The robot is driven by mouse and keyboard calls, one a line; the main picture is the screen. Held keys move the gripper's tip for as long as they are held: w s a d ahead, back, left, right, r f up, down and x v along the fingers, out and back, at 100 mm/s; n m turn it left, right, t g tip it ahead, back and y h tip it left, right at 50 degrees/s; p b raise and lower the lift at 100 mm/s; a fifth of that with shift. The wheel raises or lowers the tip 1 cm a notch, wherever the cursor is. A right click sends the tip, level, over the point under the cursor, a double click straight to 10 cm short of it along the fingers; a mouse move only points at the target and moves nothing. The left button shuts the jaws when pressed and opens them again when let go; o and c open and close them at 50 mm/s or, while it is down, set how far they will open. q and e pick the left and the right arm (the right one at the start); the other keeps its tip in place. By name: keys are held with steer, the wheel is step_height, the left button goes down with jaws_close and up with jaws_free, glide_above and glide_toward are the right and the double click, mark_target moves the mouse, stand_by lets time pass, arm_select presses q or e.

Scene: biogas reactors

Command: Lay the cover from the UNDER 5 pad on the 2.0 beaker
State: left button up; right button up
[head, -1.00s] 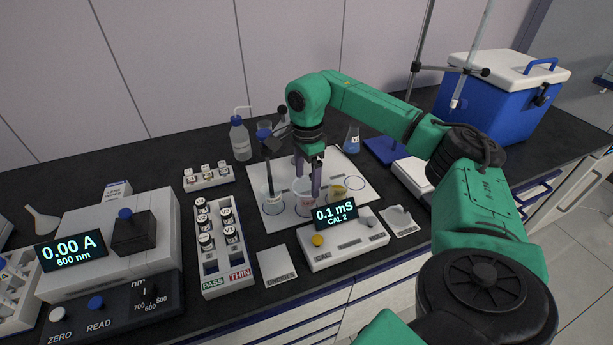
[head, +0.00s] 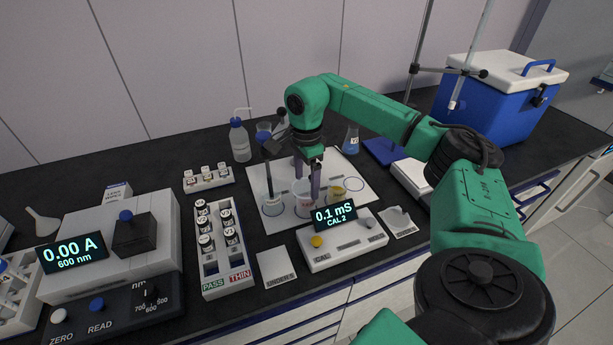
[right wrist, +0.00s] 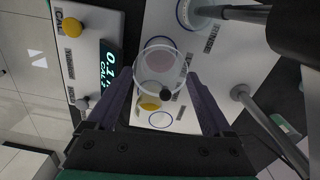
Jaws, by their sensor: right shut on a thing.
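My right gripper (head: 307,188) points down over the white mat, with its fingers spread around a clear round cover (right wrist: 150,82) with a dark knob, which shows in the right wrist view. It is shut on the cover at the rim. Below it stands a clear beaker (head: 303,201) with a pinkish bottom; whether cover and beaker touch I cannot tell. Another clear beaker (head: 272,207) with a dark rod in it stands to the left. The beaker labels are too small to read. The UNDER 5 pad (head: 276,264) is bare. My left gripper is not in view.
The meter (head: 345,245) reading 0.1 mS stands in front of the white mat (head: 262,177). A yellow item (head: 338,191) and an empty blue ring (head: 354,184) lie to the right of the beakers. A vial rack (head: 212,265) stands to the left, bottles behind.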

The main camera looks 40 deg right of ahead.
steer(key=shift+f, duration=0.15)
stand_by(0.3)
steer(key=shift+f, duration=0.3)
stand_by(0.4)
steer(key=o, duration=1.1)
step_height(320, 180, up, 7)
steer(key=p, duration=0.6)
